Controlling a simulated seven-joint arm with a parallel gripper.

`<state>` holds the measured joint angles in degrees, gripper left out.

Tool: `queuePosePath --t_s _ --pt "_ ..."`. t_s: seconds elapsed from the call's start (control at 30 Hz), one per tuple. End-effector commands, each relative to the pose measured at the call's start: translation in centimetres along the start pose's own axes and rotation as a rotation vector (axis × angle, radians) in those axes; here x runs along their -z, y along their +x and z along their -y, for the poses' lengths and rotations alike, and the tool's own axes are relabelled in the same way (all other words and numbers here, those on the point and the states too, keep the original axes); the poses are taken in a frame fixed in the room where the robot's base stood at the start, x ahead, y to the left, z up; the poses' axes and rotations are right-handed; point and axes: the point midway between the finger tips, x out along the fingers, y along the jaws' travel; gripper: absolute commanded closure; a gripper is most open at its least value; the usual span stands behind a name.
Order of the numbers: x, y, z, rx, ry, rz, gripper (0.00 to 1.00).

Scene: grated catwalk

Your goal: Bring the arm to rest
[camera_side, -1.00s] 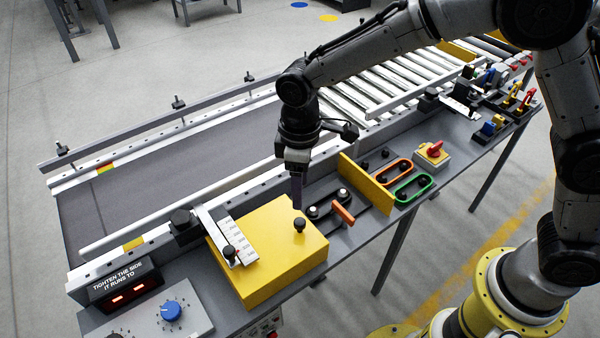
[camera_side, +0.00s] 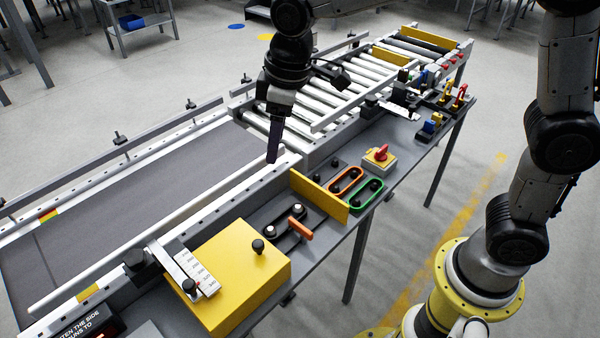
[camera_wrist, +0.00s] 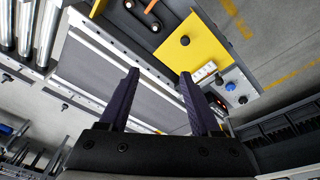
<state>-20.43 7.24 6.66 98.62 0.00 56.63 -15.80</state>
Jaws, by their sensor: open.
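My gripper (camera_side: 273,155) hangs fingers down near the conveyor's side rail in the side view, above and behind the yellow block. In the wrist view my gripper (camera_wrist: 158,92) shows two dark purple fingers spread apart with nothing between them. The yellow box (camera_side: 238,285) with a black knob (camera_side: 258,247) on top stands at the front of the bench, clear of the fingers. It also shows in the wrist view (camera_wrist: 195,50).
A grey belt conveyor (camera_side: 130,195) runs into a roller section (camera_side: 330,95). A yellow upright plate (camera_side: 318,196), orange-handled lever (camera_side: 300,228), orange loop (camera_side: 345,180), green loop (camera_side: 367,194) and red switch (camera_side: 381,153) line the bench. Open air surrounds the gripper.

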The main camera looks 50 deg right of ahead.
Motion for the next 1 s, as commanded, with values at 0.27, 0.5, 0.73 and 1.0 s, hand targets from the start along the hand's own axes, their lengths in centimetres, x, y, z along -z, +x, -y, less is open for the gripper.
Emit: queuePosePath --t_s 0.27,0.5,0.73,1.0 --pt "-9.6 -8.4 -2.9 -0.09 0.21 -0.163 0.36" --pt "-18.8 -10.6 -1.7 -0.159 0.4 -0.268 0.36" --pt "-25.0 -8.4 0.7 -0.183 0.546 -0.308 0.36" --pt "-26.1 -6.6 1.4 -0.161 0.614 -0.283 0.36"
